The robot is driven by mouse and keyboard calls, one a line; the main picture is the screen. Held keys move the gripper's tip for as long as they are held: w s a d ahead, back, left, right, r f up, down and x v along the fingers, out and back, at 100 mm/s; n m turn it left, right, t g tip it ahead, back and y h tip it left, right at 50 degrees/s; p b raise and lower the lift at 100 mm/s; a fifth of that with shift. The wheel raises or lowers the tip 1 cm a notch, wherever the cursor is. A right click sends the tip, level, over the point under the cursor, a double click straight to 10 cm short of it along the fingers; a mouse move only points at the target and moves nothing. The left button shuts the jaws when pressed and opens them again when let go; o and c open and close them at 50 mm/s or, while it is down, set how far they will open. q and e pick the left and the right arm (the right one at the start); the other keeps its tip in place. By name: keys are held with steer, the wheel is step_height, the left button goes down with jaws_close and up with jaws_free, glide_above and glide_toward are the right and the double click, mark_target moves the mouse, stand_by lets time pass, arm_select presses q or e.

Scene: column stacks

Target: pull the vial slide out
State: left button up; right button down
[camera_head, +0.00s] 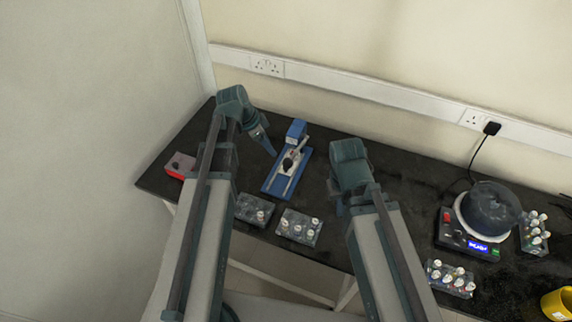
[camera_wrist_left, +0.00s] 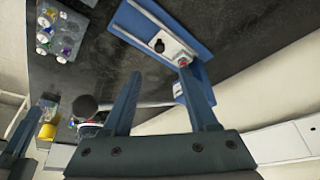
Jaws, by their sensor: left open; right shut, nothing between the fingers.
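A blue device (camera_head: 275,184) lies on the black bench between my arms, with light rails and a raised blue block (camera_head: 296,130) at its far end. A pale slide with a dark round piece (camera_head: 288,163) sits on it. In the left wrist view, the blue base (camera_wrist_left: 205,38) and the pale slide (camera_wrist_left: 172,40) show beyond the fingers, with a small red part near one fingertip. My left gripper (camera_head: 268,148) is open and empty, just left of the device; contact cannot be told. My right gripper (camera_head: 338,208) is shut and empty, to the device's right, partly hidden by its arm.
Two vial racks (camera_head: 278,228) (camera_head: 240,213) stand near the front edge. A red-and-grey box (camera_head: 180,166) is at the left. A hotplate (camera_head: 452,238) with a dark vessel, more vial racks (camera_head: 449,278) and a yellow cup (camera_head: 558,303) are at the right.

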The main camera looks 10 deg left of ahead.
arm_select(q)
steer(key=b+x, duration=1.2)
steer(key=x, duration=0.1)
steer(key=shift+d+f+b, duration=0.1)
steer(key=shift+f+b, duration=0.25)
steer(key=shift+f, duration=0.05)
arm_select(e)
step_height(320, 180, down, 13)
steer(key=shift+r, duration=0.1)
arm_select(q)
steer(key=shift+r, duration=0.1)
jaws_close()
